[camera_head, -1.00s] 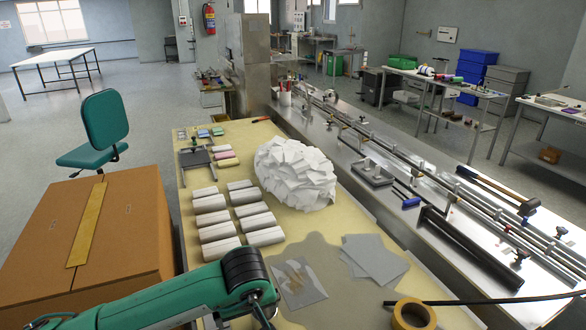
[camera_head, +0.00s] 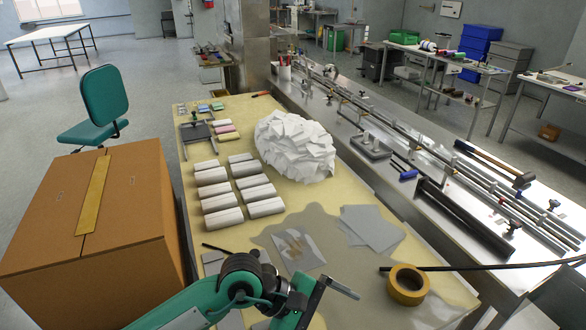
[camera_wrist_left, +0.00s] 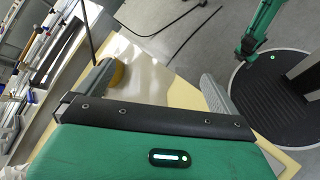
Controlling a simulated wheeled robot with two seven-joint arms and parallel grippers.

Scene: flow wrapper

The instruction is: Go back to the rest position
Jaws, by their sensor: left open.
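My left arm comes in from the bottom left of the head view. My left gripper (camera_head: 340,287) is over the front of the yellow table top (camera_head: 385,312); one finger shows clearly there. In the left wrist view my left gripper (camera_wrist_left: 152,86) has its two grey fingers wide apart with nothing between them.
A tape roll (camera_head: 407,285) lies right of my gripper, near a black rod (camera_head: 480,267). Grey sheets (camera_head: 370,228), white packs (camera_head: 222,217) and a white paper pile (camera_head: 296,147) are beyond. A large carton (camera_head: 130,245) stands left and a metal machine bed (camera_head: 440,170) right.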

